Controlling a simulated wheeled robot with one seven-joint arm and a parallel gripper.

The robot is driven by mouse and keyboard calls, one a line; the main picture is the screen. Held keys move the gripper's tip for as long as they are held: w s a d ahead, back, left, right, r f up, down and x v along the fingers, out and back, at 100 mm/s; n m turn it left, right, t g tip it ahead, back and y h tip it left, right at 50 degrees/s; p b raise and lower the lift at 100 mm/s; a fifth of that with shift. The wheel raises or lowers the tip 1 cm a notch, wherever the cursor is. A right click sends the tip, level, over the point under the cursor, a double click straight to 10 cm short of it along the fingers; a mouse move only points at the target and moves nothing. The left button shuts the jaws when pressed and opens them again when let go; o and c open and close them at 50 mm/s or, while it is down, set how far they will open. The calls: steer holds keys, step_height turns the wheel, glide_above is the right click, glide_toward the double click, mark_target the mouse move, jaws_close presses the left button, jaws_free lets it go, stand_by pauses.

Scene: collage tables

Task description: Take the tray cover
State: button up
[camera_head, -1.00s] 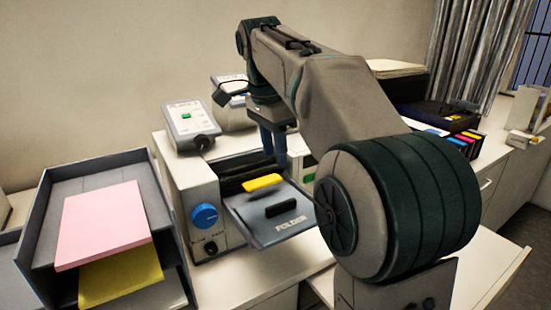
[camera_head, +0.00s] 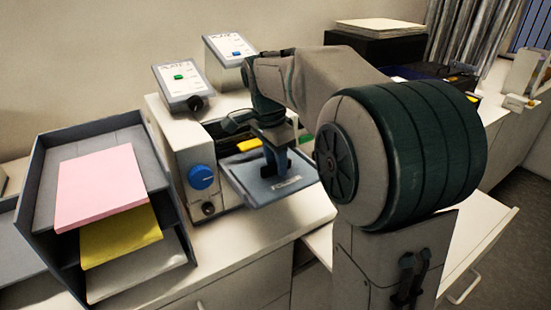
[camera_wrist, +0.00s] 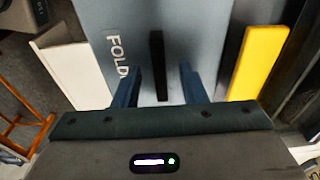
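The tray cover looks like a flat blue-grey plate lettered FOLDER (camera_head: 248,187), sticking out of the front of the white machine (camera_head: 178,143). In the wrist view the plate (camera_wrist: 210,30) fills the upper middle and has a dark upright bar, perhaps its handle (camera_wrist: 157,55). My gripper (camera_head: 275,168) is over the plate, pointing down. In the wrist view its two blue fingers (camera_wrist: 160,72) are apart, one on each side of the dark bar, with gaps visible. Whether the fingertips reach down to the bar's level I cannot tell. A yellow bar (camera_wrist: 258,62) lies right of the fingers.
The blue knob (camera_head: 202,177) is on the machine's front left. Two tilted panels (camera_head: 180,90) (camera_head: 229,52) stand behind. A grey letter tray (camera_head: 45,180) with pink and yellow paper stands left. An open drawer lies below right.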

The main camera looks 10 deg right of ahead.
mark_target(286, 180)
jaws_close()
steer(key=shift+s+d+b, duration=0.15)
steer(key=shift+s+d, duration=0.05)
steer(key=shift+s, duration=0.35)
steer(key=shift+s+d+b, duration=0.15)
steer(key=shift+s+d, duration=0.05)
steer(key=shift+s, duration=0.3)
steer(key=shift+s+d, duration=0.15)
steer(key=shift+s, duration=0.55)
jaws_free()
